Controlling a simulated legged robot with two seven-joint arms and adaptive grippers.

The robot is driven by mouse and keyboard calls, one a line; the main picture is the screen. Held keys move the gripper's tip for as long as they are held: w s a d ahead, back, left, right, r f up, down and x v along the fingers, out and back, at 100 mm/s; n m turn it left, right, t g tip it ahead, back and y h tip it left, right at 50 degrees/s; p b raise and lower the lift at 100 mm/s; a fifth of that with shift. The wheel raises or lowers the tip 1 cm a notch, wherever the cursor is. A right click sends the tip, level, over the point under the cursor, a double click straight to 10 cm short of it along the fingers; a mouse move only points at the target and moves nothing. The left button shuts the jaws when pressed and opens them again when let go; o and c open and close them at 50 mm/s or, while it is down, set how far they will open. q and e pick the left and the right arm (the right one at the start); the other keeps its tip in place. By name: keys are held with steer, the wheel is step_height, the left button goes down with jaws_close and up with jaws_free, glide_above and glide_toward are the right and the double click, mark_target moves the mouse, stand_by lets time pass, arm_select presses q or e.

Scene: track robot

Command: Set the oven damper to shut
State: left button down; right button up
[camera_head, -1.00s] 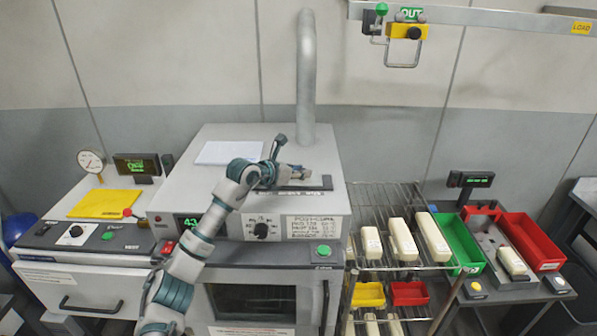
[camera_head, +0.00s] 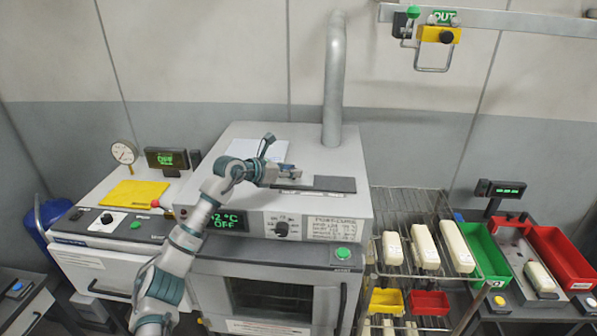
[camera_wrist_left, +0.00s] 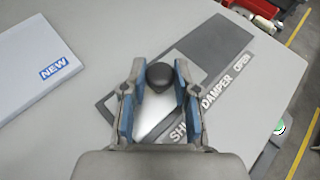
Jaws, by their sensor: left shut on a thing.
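The oven (camera_head: 345,205) is a grey box with the damper on its top. In the left wrist view the damper is a bright metal slide (camera_wrist_left: 152,118) with a round black knob (camera_wrist_left: 160,76) in a dark track (camera_wrist_left: 222,45). The knob and slide are towards the SHUT end, and dark track shows towards OPEN. My left gripper (camera_head: 292,173) is shut on the knob, one finger on each side. My right gripper is out of view.
A flue pipe (camera_head: 335,85) rises behind the damper. A white booklet (camera_wrist_left: 40,58) lies on the oven top to the left. A wire rack (camera_head: 405,215) with pale blocks and coloured bins stands to the right.

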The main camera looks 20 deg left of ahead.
arm_select(q)
steer(key=shift+a+r, duration=0.15)
steer(key=shift+r, duration=0.05)
steer(key=c, duration=0.9)
jaws_free()
steer(key=shift+o, duration=0.2)
steer(key=shift+a+f, duration=0.2)
steer(key=shift+a, duration=0.2)
steer(key=shift+s+a, duration=0.1)
steer(key=shift+a, duration=0.05)
steer(key=v, duration=1.1)
steer(key=shift+s+a, duration=0.25)
steer(key=shift+a, duration=0.15)
steer(key=shift+d+r, duration=0.1)
steer(key=shift+d, duration=0.3)
